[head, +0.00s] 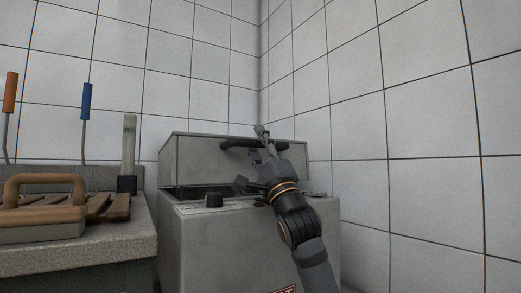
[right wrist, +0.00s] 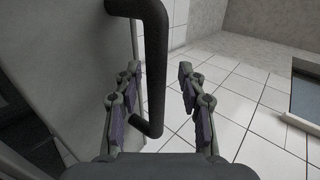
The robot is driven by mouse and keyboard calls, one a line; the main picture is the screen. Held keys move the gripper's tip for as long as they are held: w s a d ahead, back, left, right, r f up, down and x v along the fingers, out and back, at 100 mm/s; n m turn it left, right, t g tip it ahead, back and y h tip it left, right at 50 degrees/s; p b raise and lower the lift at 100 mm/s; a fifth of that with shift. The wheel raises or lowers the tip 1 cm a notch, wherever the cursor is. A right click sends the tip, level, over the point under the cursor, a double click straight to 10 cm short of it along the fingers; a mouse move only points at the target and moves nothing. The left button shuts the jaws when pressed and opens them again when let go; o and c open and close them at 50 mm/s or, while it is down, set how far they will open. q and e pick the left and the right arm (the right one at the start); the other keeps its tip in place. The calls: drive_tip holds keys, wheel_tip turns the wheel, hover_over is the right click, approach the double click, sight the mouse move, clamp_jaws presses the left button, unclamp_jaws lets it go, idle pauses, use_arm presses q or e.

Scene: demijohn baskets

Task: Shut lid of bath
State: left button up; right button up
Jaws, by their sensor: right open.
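The bath (head: 230,240) is a grey box against the tiled corner. Its lid (head: 200,158) stands raised at the back, with a dark opening below it. A black bar handle (head: 238,143) is on the lid's face. My right gripper (head: 254,158) is open in front of the lid at the handle's right part. In the right wrist view, the black handle (right wrist: 154,60) runs between the two open fingers (right wrist: 158,95), nearer the left one; I cannot tell whether it touches. The lid's face (right wrist: 70,60) fills the left there. My left gripper is not in view.
At left, a stone counter (head: 80,254) holds a wooden-handled tool (head: 45,190), slats and a clear cylinder (head: 129,145). Tiled walls (head: 420,120) close the back and right.

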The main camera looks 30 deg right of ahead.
drive_tip(key=v, duration=0.4)
drive_tip(key=shift+s+f, duration=0.2)
drive_tip(key=shift+v, duration=0.85)
